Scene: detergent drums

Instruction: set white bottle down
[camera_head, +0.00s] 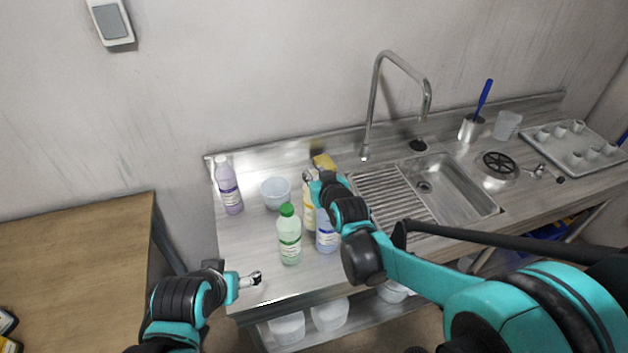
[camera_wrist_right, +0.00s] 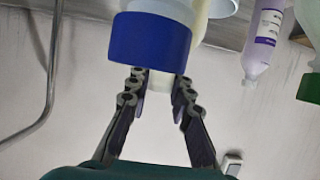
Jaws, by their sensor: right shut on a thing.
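The white bottle (camera_head: 309,217) with a yellowish label is upright on the left part of the counter, between the green-capped bottle (camera_head: 289,238) and the blue bottle (camera_head: 327,238). My right gripper (camera_head: 313,177) is shut on its top.
A purple bottle (camera_head: 229,187) and a white bowl (camera_head: 276,192) stand behind on the left. A yellow sponge (camera_head: 323,161) lies near the wall. The sink (camera_head: 452,188) and tap (camera_head: 375,95) are right. The counter's front left (camera_head: 250,255) is clear.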

